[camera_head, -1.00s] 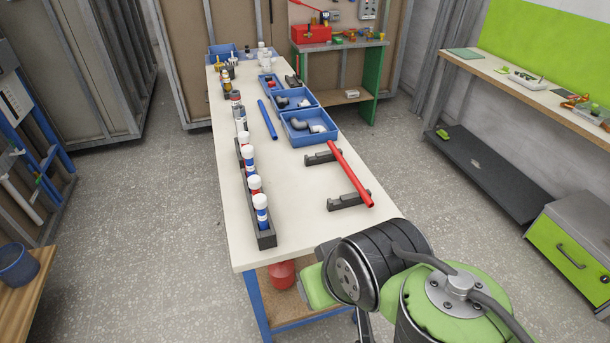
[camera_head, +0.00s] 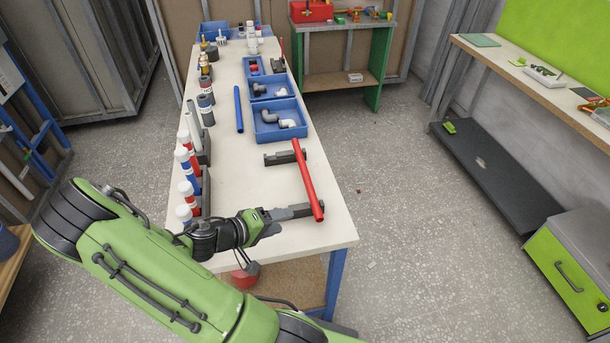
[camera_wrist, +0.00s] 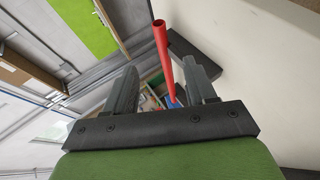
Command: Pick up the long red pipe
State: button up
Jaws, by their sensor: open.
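The long red pipe (camera_head: 307,180) lies across two dark holders on the right side of the white workbench, the near holder (camera_head: 297,211) and the far holder (camera_head: 283,157). My gripper (camera_head: 274,226) is low over the near end of the bench, just left of the pipe and close to the near holder. In the wrist view my gripper (camera_wrist: 161,67) is open, and the red pipe (camera_wrist: 163,48) shows lengthwise in the gap between its fingers. I cannot tell whether the pipe is actually between the fingers. The gripper is not closed on it.
Several capped bottles (camera_head: 190,190) stand in a row at the bench's left edge, close to my arm. A blue pipe (camera_head: 239,109) lies mid-bench. Blue bins (camera_head: 278,133) with fittings stand beyond the far holder. Bare tabletop lies between the bottles and the red pipe.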

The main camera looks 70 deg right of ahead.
jog(key=x, duration=1.2)
jog(key=shift+d+f, duration=0.25)
jog(key=shift+a+r, duration=0.1)
jog(key=shift+a, duration=0.05)
jog(key=shift+c, duration=0.4)
grip_shut()
